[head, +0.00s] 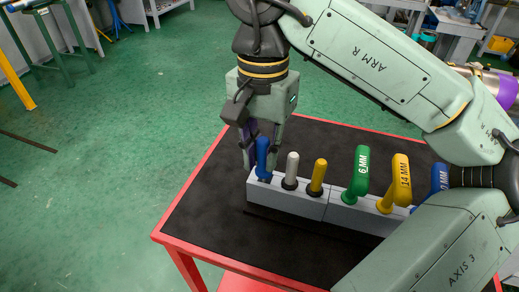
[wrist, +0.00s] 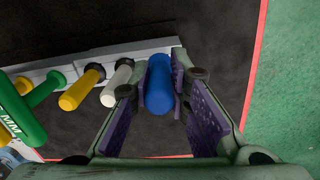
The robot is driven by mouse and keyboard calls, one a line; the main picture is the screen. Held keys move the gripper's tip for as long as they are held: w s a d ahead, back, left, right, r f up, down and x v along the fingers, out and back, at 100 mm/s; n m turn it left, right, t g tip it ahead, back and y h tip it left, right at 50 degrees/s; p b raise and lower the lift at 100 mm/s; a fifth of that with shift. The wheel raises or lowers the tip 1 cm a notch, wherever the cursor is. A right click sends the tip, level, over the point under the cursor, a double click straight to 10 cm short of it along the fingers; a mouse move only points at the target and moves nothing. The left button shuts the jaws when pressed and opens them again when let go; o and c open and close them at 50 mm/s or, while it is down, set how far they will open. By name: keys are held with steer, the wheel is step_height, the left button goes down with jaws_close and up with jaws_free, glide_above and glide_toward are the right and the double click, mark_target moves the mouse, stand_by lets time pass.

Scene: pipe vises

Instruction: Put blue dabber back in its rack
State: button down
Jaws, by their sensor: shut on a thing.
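The blue dabber (head: 262,155) stands upright at the left end of the grey rack (head: 327,206). In the wrist view the blue dabber (wrist: 159,84) lies between the purple pads of my gripper (wrist: 160,95), at the end of the rack (wrist: 120,54). My gripper (head: 252,148) points down from above and is shut on it. The dabber's lower end is at the rack's end slot; how deep it sits is hidden. The white dabber (head: 292,168) and yellow dabber (head: 318,175) stand in the rack to its right.
A green 6 MM tool (head: 360,170), a yellow 14 MM tool (head: 398,183) and a blue-handled tool (head: 438,180) stand further right along the row. The black table top (head: 205,205) with its red edge is clear at left and front. My arm covers the right side.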

mark_target(260, 169)
steer(key=shift+s+a+f+b, duration=0.15)
steer(key=shift+f+b, duration=0.35)
steer(key=shift+f, duration=0.35)
steer(key=shift+s+a+f+b, duration=0.15)
steer(key=shift+f+b, duration=0.35)
steer(key=shift+f, duration=0.35)
stand_by(0.8)
steer(key=shift+d+f+b, duration=0.1)
steer(key=shift+f+b, duration=0.2)
steer(key=shift+f, duration=0.1)
stand_by(2.3)
steer(key=shift+r+p, duration=0.6)
steer(key=shift+r, duration=0.1)
steer(key=shift+w+d+r+p, duration=0.15)
steer(key=shift+w+r+p, duration=0.05)
steer(key=shift+r+p, duration=0.55)
steer(key=shift+w+d+r+p, duration=0.2)
steer(key=shift+w+r+p, duration=0.05)
steer(key=shift+r+p, duration=0.55)
steer(key=shift+w+d+r+p, duration=0.15)
steer(key=shift+w+r+p, duration=0.05)
steer(key=shift+r+p, duration=0.55)
steer(key=shift+r, duration=0.1)
steer(key=shift+g+y+p, duration=0.3)
steer(key=shift+g+p, duration=0.1)
steer(key=shift+g, duration=0.1)
